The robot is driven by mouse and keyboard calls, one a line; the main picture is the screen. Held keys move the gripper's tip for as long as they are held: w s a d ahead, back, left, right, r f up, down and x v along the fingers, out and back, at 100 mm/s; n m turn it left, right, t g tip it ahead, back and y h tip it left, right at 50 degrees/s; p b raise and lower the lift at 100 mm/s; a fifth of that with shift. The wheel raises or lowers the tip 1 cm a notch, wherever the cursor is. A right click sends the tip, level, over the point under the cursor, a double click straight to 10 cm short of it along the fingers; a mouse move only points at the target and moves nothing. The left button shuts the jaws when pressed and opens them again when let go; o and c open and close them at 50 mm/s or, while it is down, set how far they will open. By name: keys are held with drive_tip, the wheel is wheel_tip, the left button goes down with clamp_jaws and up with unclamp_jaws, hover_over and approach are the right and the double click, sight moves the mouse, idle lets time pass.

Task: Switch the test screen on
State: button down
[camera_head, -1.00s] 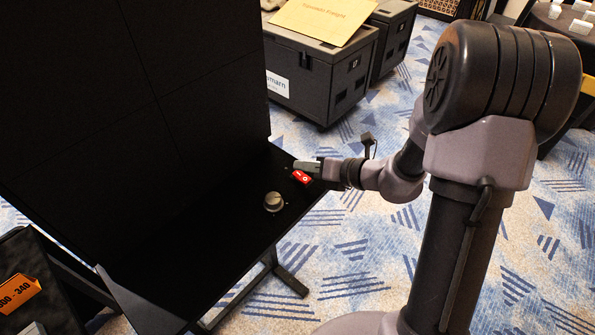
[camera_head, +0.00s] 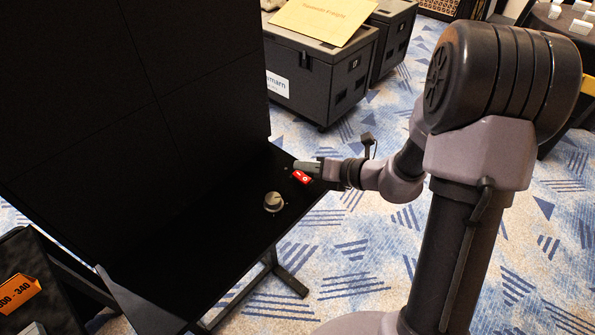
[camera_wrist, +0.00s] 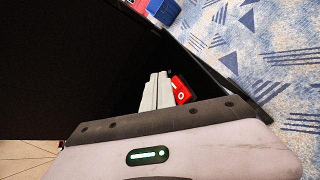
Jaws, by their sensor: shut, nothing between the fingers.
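The test screen (camera_head: 75,90) is a dark panel wall at the left, all black and unlit. A black shelf (camera_head: 225,245) juts out in front of it. A red rocker switch (camera_head: 302,177) with white marks sits on the shelf near its right end; it also shows in the wrist view (camera_wrist: 181,91). A grey round knob (camera_head: 273,202) stands on the shelf to the left of the switch. My gripper (camera_head: 297,164) is shut and empty right beside the switch. In the wrist view its fingers (camera_wrist: 157,80) lie just left of the switch; I cannot tell whether they touch it.
Black flight cases (camera_head: 320,75) stand behind the shelf, one with a cardboard sheet (camera_head: 322,18) on top. An orange label (camera_head: 18,291) is at the lower left. A table with white blocks (camera_head: 580,27) is at the far right. Patterned carpet is open around the shelf.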

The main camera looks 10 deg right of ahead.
sight(309, 181)
drive_tip(key=shift+w+f+b, duration=0.15)
drive_tip(key=shift+f+b, duration=0.15)
drive_tip(key=shift+f, duration=0.1)
drive_tip(key=shift+a+f, duration=0.15)
drive_tip(key=shift+f, duration=0.25)
idle(0.7)
drive_tip(key=shift+r, duration=0.15)
drive_tip(key=shift+r+p, duration=0.5)
drive_tip(key=shift+r, duration=0.15)
drive_tip(key=r+p, duration=0.1)
drive_tip(key=s+r+p, duration=0.1)
drive_tip(key=r+p, duration=0.1)
drive_tip(key=d+r+p, duration=0.1)
drive_tip(key=r, duration=0.1)
drive_tip(key=shift+s+d+p, duration=0.1)
drive_tip(key=shift+s+p, duration=0.15)
drive_tip(key=shift+p, duration=0.05)
drive_tip(key=shift+f, duration=0.1)
